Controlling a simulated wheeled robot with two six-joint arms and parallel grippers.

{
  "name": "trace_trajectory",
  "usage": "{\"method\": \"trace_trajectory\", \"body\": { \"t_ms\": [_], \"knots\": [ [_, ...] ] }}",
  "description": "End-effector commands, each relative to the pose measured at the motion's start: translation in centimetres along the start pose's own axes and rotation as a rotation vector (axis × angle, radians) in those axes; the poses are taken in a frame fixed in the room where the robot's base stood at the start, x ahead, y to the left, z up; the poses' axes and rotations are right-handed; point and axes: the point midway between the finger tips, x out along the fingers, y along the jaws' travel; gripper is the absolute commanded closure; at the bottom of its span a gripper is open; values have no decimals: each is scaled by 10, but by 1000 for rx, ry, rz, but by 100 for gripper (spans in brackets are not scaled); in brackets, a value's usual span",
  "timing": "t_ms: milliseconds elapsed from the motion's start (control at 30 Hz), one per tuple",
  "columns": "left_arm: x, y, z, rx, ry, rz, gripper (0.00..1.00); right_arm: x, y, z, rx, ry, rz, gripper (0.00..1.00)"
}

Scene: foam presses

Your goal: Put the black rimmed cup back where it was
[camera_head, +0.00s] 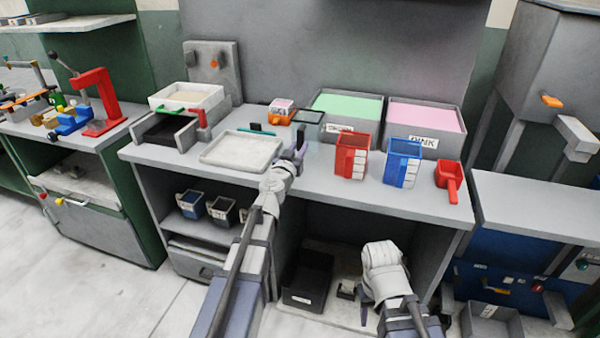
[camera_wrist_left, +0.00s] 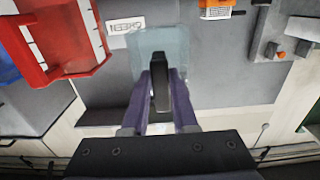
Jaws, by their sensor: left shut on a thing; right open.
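The black rimmed cup (camera_head: 308,117) has a see-through body and shows as a dark square rim in front of the green foam bin. In the left wrist view its pale body (camera_wrist_left: 176,42) and black handle stand between my fingers. My left gripper (camera_head: 299,147) is shut on that handle; it also shows in the left wrist view (camera_wrist_left: 160,85). I cannot tell whether the cup's base touches the bench. My right gripper (camera_head: 367,302) is low in front of the bench, open and apart from the cup.
The bench (camera_head: 310,180) holds a pale tray (camera_head: 243,149), a red measuring cup (camera_head: 351,157), a blue one (camera_head: 402,163) and a red scoop (camera_head: 449,178). Green (camera_head: 345,106) and pink (camera_head: 425,115) bins stand behind. Bare bench lies between tray and red cup.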

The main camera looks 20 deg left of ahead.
Motion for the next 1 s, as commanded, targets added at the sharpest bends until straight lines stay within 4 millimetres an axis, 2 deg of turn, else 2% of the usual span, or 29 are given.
{"method": "trace_trajectory", "body": {
  "t_ms": [33, 133, 433, 733, 1000],
  "knots": [
    [0, 0, 18, 0, 0, 0, 100, 18, -2, -1, 0, 0, 0, 50],
    [0, 0, 30, 0, 0, 0, 100, 29, -3, -2, 0, 0, 0, 50],
    [0, 0, 34, 0, 0, 0, 100, 34, -3, -2, 0, 0, 0, 50],
    [0, 0, 68, 0, 0, 0, 100, 68, -6, -4, 0, 0, 0, 50],
    [0, 0, 67, 0, 0, 0, 100, 67, -6, -4, 0, 0, 0, 50]
  ]
}}
